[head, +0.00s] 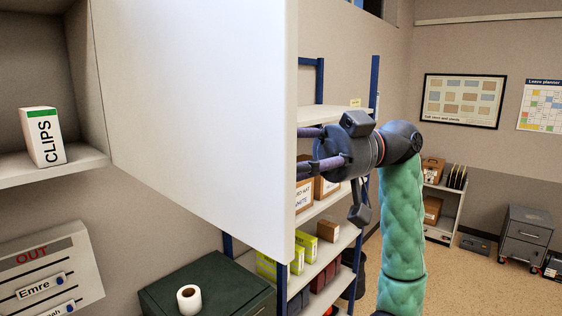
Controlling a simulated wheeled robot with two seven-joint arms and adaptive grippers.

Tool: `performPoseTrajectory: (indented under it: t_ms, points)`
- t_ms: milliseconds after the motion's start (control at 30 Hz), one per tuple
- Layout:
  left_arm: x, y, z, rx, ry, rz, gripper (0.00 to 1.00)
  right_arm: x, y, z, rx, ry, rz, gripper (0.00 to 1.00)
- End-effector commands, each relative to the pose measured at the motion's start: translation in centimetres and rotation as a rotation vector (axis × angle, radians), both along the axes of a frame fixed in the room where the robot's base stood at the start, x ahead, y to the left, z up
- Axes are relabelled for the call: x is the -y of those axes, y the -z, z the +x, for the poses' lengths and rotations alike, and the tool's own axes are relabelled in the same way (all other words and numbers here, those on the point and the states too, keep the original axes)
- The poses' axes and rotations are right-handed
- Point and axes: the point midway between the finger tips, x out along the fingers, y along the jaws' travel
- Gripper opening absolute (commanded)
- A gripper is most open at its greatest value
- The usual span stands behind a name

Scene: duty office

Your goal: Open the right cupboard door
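The right cupboard door (200,110) is a plain white panel standing wide open, swung out from the cupboard on the left. Its inner face is toward me, and its free edge is near the picture's middle. The cupboard's inside shows at the left, with a shelf (70,166) in it. My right gripper (305,149) is at the door's free edge and points left. Its purple fingers are apart where they show, but the tips are hidden behind the door. I cannot tell whether they touch it or hold anything. No handle shows. My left gripper is out of view.
A white and green CLIPS box (44,137) stands on the cupboard shelf. A blue-posted rack (334,244) stands behind my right arm. Floor at the right is partly clear.

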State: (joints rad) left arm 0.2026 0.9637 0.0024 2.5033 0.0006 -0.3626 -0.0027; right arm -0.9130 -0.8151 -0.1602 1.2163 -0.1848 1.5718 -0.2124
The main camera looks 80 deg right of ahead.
Motion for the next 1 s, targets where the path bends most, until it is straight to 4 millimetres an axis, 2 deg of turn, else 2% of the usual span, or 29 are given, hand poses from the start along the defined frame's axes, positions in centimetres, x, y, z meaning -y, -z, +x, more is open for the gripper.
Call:
performPoseTrajectory:
  t_ms: [500,700,1000]
  points:
    - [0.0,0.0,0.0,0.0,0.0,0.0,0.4,4.3,-0.1,-4.5,0.0,0.001,0.001,0.42]
    - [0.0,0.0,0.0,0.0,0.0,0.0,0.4,5.0,0.0,-5.3,0.001,0.001,0.001,0.42]
    - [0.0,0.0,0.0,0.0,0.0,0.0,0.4,5.1,0.0,-5.4,0.0,0.0,0.0,0.42]
